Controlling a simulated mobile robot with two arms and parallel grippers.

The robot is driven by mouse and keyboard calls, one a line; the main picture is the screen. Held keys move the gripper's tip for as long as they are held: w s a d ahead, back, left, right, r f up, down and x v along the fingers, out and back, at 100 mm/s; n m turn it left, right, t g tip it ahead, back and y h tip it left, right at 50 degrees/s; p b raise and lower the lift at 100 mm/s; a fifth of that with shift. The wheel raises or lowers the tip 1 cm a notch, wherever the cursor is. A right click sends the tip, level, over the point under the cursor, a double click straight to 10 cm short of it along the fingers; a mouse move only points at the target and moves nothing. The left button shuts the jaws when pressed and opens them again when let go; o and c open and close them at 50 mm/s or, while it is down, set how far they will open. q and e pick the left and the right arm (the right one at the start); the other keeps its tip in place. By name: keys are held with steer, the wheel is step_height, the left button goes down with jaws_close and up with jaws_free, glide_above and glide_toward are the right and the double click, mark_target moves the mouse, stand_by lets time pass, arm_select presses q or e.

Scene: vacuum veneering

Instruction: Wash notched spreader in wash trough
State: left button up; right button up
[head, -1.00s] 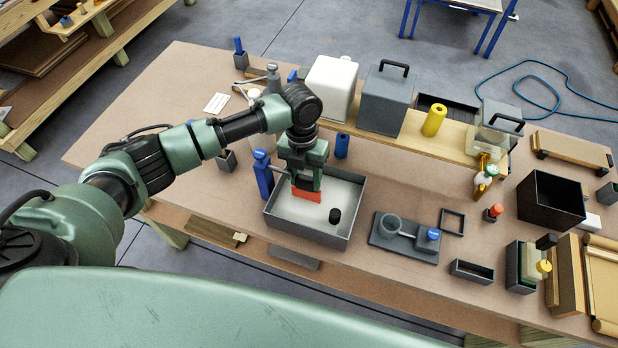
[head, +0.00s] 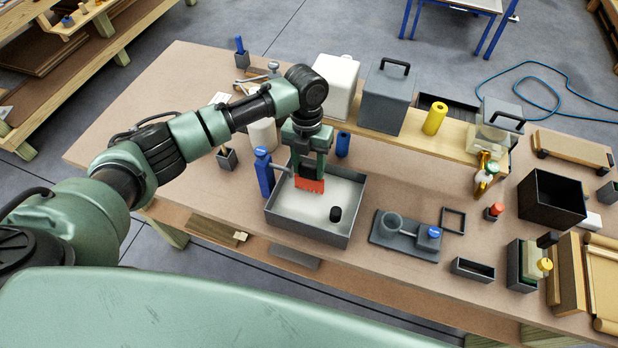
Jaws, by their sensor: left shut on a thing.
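The notched spreader (head: 310,185) is orange-red with a toothed lower edge. My left gripper (head: 308,172) is shut on it and holds it with the teeth down over the left back part of the wash trough. The wash trough (head: 357,205) is a shallow grey tray with a pale inside. I cannot tell whether the spreader touches the trough floor. A small black cylinder (head: 335,214) stands inside the trough, to the right of the spreader. My right gripper is not in view.
A blue-bodied tap (head: 264,172) stands at the trough's left edge, its spout reaching over it. A blue cylinder (head: 342,144) stands behind the trough. A grey fixture (head: 404,236) lies to the right. Bare table shows at the far left.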

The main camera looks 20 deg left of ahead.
arm_select(q)
steer(key=shift+r, duration=2.85)
steer(key=shift+r, duration=0.1)
steer(key=shift+r, duration=1.9)
steer(key=shift+d, duration=0.1)
